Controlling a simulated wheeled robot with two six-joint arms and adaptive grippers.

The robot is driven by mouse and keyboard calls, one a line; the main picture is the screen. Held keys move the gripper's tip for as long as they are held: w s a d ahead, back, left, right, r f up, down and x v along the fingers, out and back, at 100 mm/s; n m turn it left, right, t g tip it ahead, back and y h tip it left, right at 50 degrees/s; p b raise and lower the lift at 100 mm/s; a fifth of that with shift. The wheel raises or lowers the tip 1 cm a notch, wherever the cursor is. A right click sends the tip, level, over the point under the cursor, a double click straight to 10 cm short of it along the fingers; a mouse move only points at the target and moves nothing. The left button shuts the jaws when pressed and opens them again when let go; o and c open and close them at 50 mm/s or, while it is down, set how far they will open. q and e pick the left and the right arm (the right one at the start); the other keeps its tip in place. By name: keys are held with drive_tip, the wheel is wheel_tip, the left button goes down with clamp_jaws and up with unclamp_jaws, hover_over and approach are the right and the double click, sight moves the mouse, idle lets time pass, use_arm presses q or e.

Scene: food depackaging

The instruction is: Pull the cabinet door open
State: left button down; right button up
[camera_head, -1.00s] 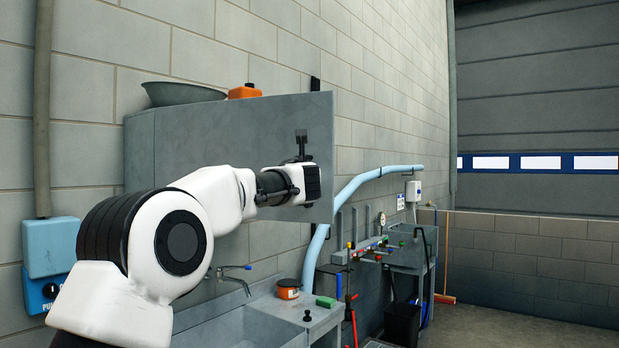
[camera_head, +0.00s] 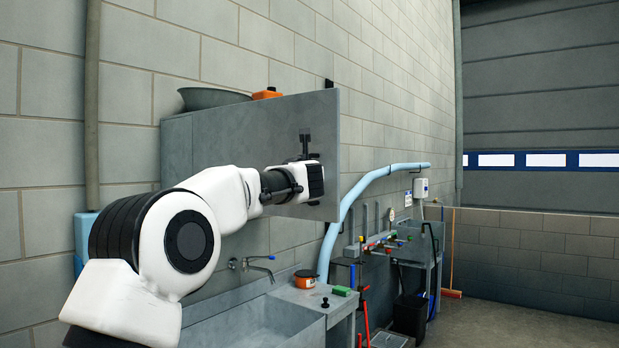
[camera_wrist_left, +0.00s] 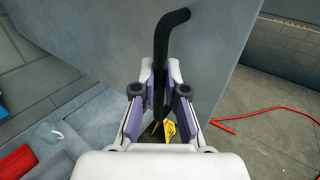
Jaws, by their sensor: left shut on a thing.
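The grey cabinet (camera_head: 176,150) hangs on the block wall above a sink. Its flat grey door (camera_head: 240,140) stands at an angle out from the wall, its free edge on the right. A black bar handle (camera_head: 305,138) sits near that edge. My left gripper (camera_head: 310,178) is at the lower part of the handle. In the left wrist view the fingers (camera_wrist_left: 160,85) are shut around the black handle (camera_wrist_left: 165,45), whose bent upper end rises above them along the door face (camera_wrist_left: 105,45). The cabinet's inside is hidden. My right gripper is not in view.
A grey bowl (camera_head: 210,98) and an orange box (camera_head: 267,95) rest on top of the cabinet. A tap (camera_head: 258,262) and sink basin (camera_head: 250,325) lie below. A light blue pipe (camera_head: 350,200) curves behind the door. Open floor (camera_head: 500,300) lies to the right.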

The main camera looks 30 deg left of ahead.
use_arm(q)
drive_tip(key=c, duration=1.2)
unclamp_jaws()
drive_tip(key=shift+a, duration=0.1)
drive_tip(key=shift+a+f, duration=0.1)
drive_tip(key=shift+a, duration=0.1)
drive_tip(key=v, duration=1.1)
drive_tip(key=shift+s+d, duration=0.2)
drive_tip(key=shift+s, duration=0.15)
